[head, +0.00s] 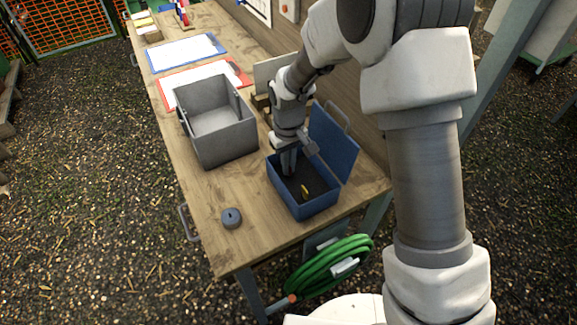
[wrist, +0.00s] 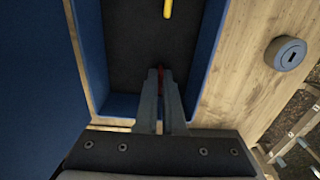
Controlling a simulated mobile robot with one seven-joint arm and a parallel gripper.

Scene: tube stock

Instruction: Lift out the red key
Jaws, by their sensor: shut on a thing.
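The blue box (head: 318,207) stands open on the bench, its lid raised on the right side. My gripper (head: 289,165) reaches down into it. In the wrist view my gripper (wrist: 162,76) has its fingers closed on the red key (wrist: 161,72), of which only a small red part shows between the tips. The rest of the key is hidden by the fingers. The tips are low in the box, over the dark floor (wrist: 128,45); I cannot tell whether the key touches it. A yellow key (head: 305,192) lies in the box, apart from my fingers; it also shows in the wrist view (wrist: 168,9).
An open grey box (head: 223,148) stands beside the blue box. A round grey piece with a slot (head: 231,217) sits near the bench's front edge. Red (head: 206,76) and blue (head: 186,52) clipboards lie farther back. A green hose (head: 330,266) hangs at the bench end.

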